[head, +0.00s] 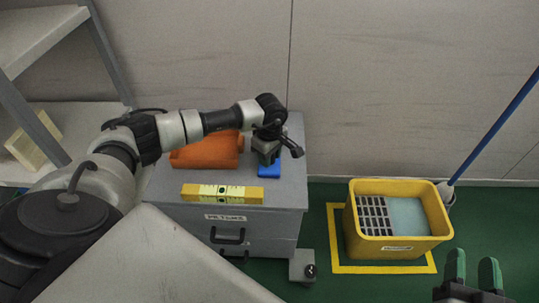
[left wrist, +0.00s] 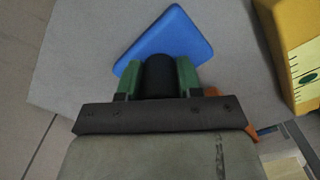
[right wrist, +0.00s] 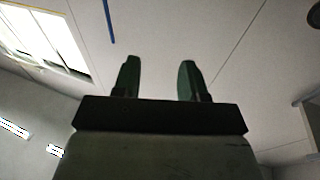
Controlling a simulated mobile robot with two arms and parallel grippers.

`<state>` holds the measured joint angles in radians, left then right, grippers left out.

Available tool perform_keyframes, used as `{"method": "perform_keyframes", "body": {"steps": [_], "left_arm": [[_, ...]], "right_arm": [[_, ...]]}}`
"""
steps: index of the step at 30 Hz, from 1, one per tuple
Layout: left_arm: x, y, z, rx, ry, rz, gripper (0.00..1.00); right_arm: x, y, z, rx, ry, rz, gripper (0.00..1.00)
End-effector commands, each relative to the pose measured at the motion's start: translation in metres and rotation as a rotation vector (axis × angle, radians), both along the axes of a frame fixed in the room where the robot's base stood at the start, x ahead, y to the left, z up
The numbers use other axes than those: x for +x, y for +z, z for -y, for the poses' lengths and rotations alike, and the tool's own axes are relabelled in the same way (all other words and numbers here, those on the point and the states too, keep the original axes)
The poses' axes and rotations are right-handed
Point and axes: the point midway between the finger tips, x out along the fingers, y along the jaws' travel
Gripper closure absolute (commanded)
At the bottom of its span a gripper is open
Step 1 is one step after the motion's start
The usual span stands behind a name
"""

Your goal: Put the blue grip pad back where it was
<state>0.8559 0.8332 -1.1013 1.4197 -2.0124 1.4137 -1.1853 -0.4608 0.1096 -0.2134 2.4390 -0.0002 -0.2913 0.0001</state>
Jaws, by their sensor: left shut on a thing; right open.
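The blue grip pad (head: 271,170) is at the right side of the grey cabinet top (head: 170,190), under my left gripper (head: 267,155). In the left wrist view the pad (left wrist: 168,38) is a flat blue plate with a dark round knob (left wrist: 160,76). My left gripper (left wrist: 158,78) is shut on that knob, one green finger on each side. I cannot tell whether the pad touches the cabinet top. My right gripper (head: 472,270) is open and empty at the lower right; its two green fingers stand apart in the right wrist view (right wrist: 160,80).
A yellow spirit level (head: 222,194) lies along the cabinet's front edge. An orange object (head: 207,152) lies behind it. A yellow bin (head: 398,248) with a dark grid and a pale blue sheet stands on the floor. A blue-handled mop (head: 500,122) leans behind. Shelves (head: 75,115) stand left.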

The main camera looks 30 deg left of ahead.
Motion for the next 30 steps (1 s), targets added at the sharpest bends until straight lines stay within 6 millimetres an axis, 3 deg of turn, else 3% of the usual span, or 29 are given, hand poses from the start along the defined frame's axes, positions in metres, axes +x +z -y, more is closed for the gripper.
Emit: {"method": "perform_keyframes", "body": {"steps": [2,3,7,20,30], "left_arm": [[0.000,-0.002,0.000,0.000,0.000,0.000,0.87],[0.000,-0.001,0.000,0.000,0.000,0.000,0.60],[0.000,-0.001,0.000,0.000,0.000,0.000,0.41],[0.000,0.003,0.000,0.000,0.000,0.000,0.40],[0.000,0.053,0.000,0.001,-0.001,0.002,0.40]], "right_arm": [[0.000,0.002,-0.001,0.005,0.001,0.017,0.57],[0.000,0.003,-0.001,0.007,0.001,0.023,0.57],[0.000,0.003,-0.001,0.006,0.001,0.021,0.57],[0.000,-0.003,0.001,-0.007,-0.002,-0.031,0.57],[-0.010,-0.043,0.011,-0.091,-0.023,-0.356,0.57]]}}
